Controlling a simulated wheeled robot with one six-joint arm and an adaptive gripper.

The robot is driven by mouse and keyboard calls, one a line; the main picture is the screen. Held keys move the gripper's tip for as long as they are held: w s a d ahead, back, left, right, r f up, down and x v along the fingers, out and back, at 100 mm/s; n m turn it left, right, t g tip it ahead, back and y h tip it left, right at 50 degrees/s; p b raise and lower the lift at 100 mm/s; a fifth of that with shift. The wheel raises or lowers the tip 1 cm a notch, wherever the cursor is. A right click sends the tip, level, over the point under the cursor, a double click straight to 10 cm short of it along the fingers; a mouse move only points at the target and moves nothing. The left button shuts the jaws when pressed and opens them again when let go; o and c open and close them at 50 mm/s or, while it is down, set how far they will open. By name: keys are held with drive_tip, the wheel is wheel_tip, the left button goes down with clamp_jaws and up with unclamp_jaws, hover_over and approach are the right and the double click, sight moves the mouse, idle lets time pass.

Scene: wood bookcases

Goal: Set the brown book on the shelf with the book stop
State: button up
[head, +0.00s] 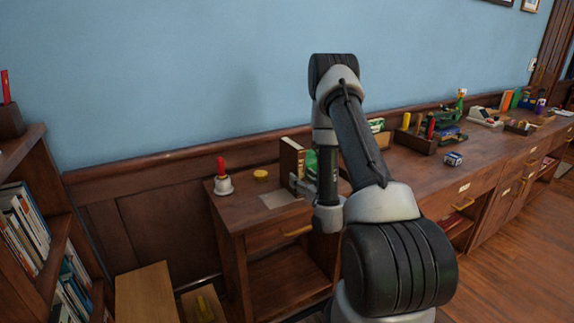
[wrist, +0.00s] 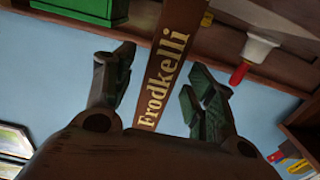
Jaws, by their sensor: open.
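The brown book (head: 291,158) stands upright on the wooden desk top, its pale page edges showing. In the wrist view its brown spine (wrist: 164,68) reads "Frodkelli" and lies between the two fingers of my gripper (wrist: 157,72). The gripper is open, one finger on each side of the spine; I cannot tell whether either touches it. In the head view my gripper (head: 308,187) is low beside the book, partly hidden by my wrist. A bookcase (head: 64,232) with several books stands at the left. I cannot make out a book stop.
Trays and small items line the desk farther right. A low wooden box (head: 146,292) stands near the bookcase.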

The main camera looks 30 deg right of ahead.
sight(292, 169)
drive_tip(key=w, duration=0.8)
drive_tip(key=shift+a+r, duration=0.15)
drive_tip(key=shift+a, duration=0.05)
clamp_jaws()
